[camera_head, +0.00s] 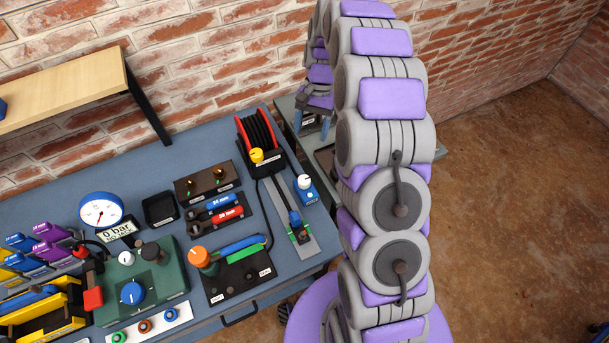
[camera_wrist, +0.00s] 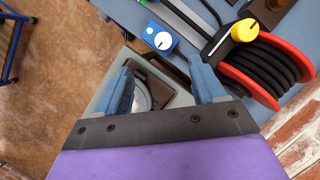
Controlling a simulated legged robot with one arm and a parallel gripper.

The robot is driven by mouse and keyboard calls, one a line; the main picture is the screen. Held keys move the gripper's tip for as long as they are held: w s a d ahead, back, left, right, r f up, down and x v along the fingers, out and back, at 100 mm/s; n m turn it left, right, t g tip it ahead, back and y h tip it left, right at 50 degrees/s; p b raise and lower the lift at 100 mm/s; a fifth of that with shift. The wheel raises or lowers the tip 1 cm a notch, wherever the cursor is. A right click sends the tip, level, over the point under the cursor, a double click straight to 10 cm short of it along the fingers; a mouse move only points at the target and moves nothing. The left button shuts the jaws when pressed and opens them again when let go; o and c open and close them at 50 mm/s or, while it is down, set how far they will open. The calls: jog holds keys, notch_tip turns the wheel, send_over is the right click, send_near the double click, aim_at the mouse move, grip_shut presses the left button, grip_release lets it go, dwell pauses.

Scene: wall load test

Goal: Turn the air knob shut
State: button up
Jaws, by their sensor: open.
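Several knobs are in view, and I cannot read which is marked air. A yellow knob (camera_head: 256,155) sits on a black hose reel with red rims (camera_head: 260,134); it also shows in the wrist view (camera_wrist: 245,30). A white knob on a small blue box (camera_head: 305,186) is nearby, also in the wrist view (camera_wrist: 160,41). A blue knob (camera_head: 132,293) is on the green box, and an orange knob (camera_head: 200,257) is on a black plate. My gripper (camera_wrist: 163,82) is open and empty, above a grey surface beside the reel, apart from all these knobs.
A pressure gauge (camera_head: 101,211) reads 0 bar. The brick wall (camera_head: 200,45) stands behind. Brown floor (camera_head: 510,200) is clear at right.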

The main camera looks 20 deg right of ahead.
aim_at(305, 178)
jog(key=shift+m, duration=0.4)
jog(key=w+x, duration=0.1)
jog(key=x, duration=0.5)
jog(key=w+d+f+b+x, duration=0.1)
jog(key=x, duration=0.6)
jog(key=b+x, duration=0.1)
jog(key=x, duration=0.5)
jog(key=shift+w+d+f, duration=0.2)
jog(key=shift+w+f, duration=0.1)
jog(key=shift+f, duration=0.1)
jog(key=c, duration=1.1)
